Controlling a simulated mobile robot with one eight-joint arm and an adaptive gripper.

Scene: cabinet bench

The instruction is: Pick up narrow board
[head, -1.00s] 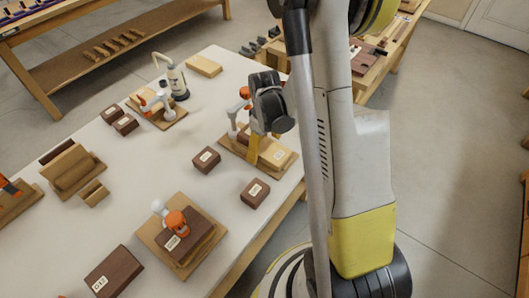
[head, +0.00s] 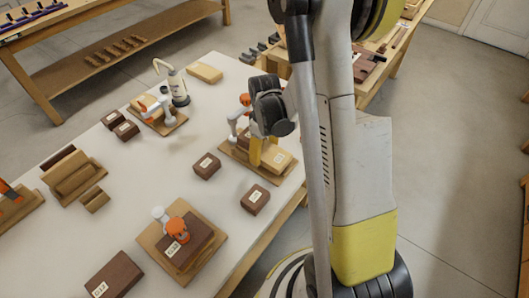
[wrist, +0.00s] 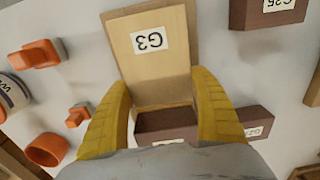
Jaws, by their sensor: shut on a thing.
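A light wooden board labelled G3 (wrist: 150,60) lies between the two yellow fingers of my gripper (wrist: 160,88) in the wrist view. The fingers are shut on it, one at each long side. In the head view the board (head: 280,161) shows at the right side of the bench, partly hidden by my gripper (head: 256,158). Whether it is clear of what lies under it cannot be told. A dark block (wrist: 175,122) lies close by at the bottom of the wrist view, partly hidden by my gripper.
An orange and white clamp (head: 241,112) stands just left of my gripper. Dark labelled blocks (head: 207,166) (head: 255,199) lie nearby. Another clamp on stacked boards (head: 177,228) stands at the front. The white bench top (head: 140,180) has bare areas between them.

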